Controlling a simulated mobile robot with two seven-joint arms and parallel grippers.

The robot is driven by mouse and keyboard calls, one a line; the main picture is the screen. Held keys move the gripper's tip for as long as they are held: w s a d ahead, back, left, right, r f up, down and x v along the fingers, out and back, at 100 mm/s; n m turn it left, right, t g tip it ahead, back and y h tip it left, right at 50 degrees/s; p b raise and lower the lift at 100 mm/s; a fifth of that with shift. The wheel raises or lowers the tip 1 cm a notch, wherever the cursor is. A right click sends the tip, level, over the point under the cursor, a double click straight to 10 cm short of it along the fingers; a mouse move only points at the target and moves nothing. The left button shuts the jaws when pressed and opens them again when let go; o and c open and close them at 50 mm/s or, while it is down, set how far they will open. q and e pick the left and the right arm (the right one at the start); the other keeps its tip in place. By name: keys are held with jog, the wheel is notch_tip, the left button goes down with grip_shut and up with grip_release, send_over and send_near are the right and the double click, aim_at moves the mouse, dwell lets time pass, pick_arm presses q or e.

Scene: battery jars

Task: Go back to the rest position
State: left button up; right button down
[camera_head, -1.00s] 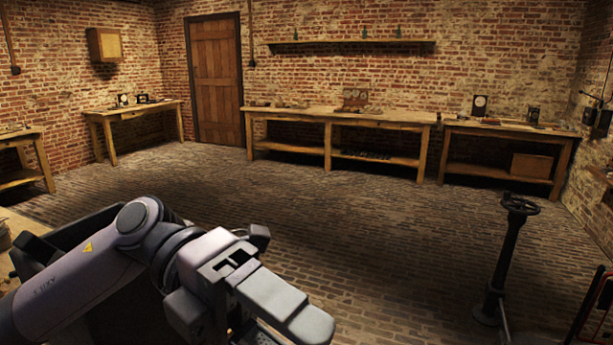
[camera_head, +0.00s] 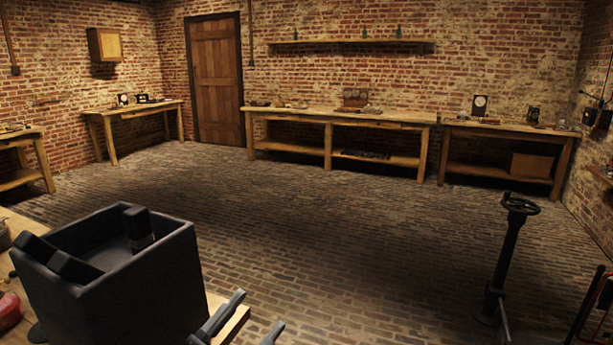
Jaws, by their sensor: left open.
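My left gripper (camera_head: 256,312) shows only at the bottom edge of the head view. Two dark grey fingertips stand apart with a gap between them, so it is open, and nothing shows between them. The rest of the gripper and my left arm are below the picture. The fingertips are right of a dark square open-topped jar (camera_head: 150,285), next to a wooden table edge (camera_head: 238,322). Several dark blocks show inside the jar near its rim. My right gripper is not in view.
A red object (camera_head: 9,312) lies at the lower left edge, partly cut off. A black pedestal with a handwheel (camera_head: 519,205) stands on the floor at right. Workbenches (camera_head: 340,115) line the far wall. The brick floor (camera_head: 330,230) between is clear.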

pick_arm(q)
jog(key=s+a+f+n+y, duration=0.1)
jog(key=a+f+n+y, duration=0.15)
jog(key=f, duration=0.35)
jog(key=s+a+f+n+g+y, duration=0.1)
jog(key=a+f+n+y, duration=0.15)
jog(key=f+y, duration=0.2)
jog(key=s+a+f+n+y, duration=0.1)
jog(key=a+f+n+y, duration=0.15)
jog(key=f, duration=0.45)
jog(key=s+a+f+n+g+y, duration=0.1)
jog(key=s+a+f+g+y, duration=0.1)
jog(key=s+f, duration=0.4)
jog(key=s+a+f+n+g+y, duration=0.1)
jog(key=s+a+f+n+g, duration=0.1)
jog(key=s+f, duration=0.4)
jog(key=shift+s+a+f+g+y, duration=0.4)
jog(key=shift+f+g, duration=0.45)
jog(key=shift+g, duration=0.25)
jog(key=shift+w, duration=0.1)
